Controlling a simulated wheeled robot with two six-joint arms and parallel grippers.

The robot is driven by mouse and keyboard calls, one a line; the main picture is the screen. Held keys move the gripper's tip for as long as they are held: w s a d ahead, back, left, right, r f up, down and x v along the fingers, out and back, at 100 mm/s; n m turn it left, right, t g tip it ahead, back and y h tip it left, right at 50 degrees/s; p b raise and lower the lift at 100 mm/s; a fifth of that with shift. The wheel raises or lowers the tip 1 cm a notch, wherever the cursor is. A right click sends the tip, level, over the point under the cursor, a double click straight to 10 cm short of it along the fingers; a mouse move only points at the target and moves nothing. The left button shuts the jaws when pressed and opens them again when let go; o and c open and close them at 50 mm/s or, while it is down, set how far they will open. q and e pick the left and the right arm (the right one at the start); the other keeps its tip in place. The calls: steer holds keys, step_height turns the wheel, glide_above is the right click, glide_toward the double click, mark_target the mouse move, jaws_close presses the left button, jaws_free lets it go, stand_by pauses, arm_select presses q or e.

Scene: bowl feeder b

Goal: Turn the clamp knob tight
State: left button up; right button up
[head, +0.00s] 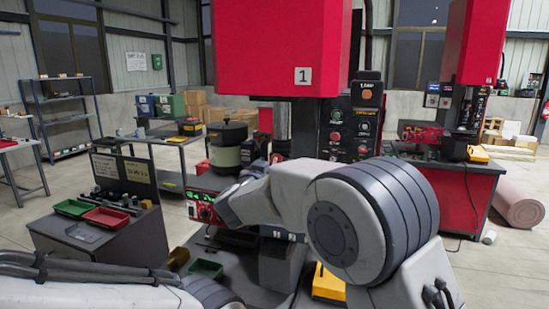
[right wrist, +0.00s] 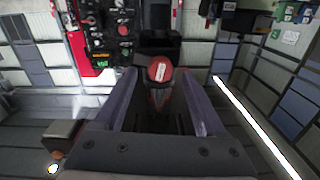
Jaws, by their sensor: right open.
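A red knob (right wrist: 160,69) with a white label, on a red and dark stem, shows in the middle of the right wrist view. I take it to be the clamp knob. My right gripper (right wrist: 160,82) is open, with one long finger on each side of the knob in the picture. Gaps show between the fingers and the knob, and I cannot tell how far it is in depth. In the head view my right arm covers the middle, and the knob cannot be made out. Only part of my left arm shows at the lower left, without its gripper.
A red press (head: 270,60) marked 1 stands ahead, with a button panel (head: 352,130) at its right. A bowl feeder (head: 228,145) stands above a red control box (head: 201,207). A cart (head: 85,240) with green and red trays is at left. A yellow object (head: 327,284) lies below my arm.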

steer(key=shift+p+x, duration=0.3)
steer(key=shift+x, duration=1)
jaws_close()
